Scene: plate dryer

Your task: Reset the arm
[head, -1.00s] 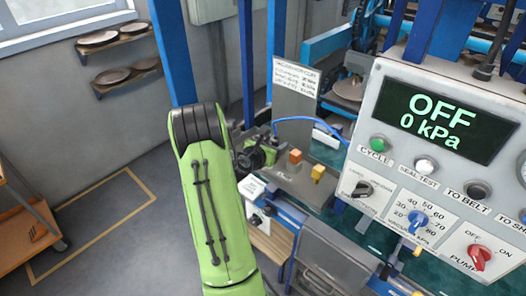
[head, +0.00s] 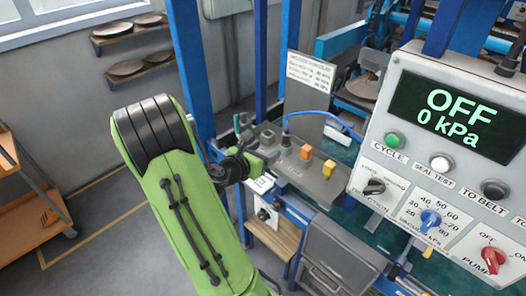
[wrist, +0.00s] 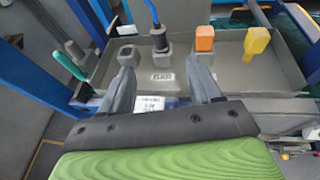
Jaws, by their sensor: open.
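My green arm fills the lower left of the head view. My gripper shows in the wrist view (wrist: 168,85) with its two grey fingers apart and nothing between them. It points toward a grey tray (wrist: 225,75) that holds a blue-corded plug in a grey socket (wrist: 159,42), an empty grey socket (wrist: 128,57), an orange block (wrist: 204,38) and a yellow block (wrist: 256,42). In the head view the orange block (head: 306,152) and yellow block (head: 328,169) stand right of my gripper, apart from it. The fingertips are hard to make out there.
A control panel (head: 376,150) reading OFF and 0 kPa stands at the right, with buttons, dials and a red pump knob (head: 493,258). Blue posts (head: 190,70) rise behind my arm. Wall shelves with plates (head: 140,67) and an orange cart (head: 30,200) are at the left.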

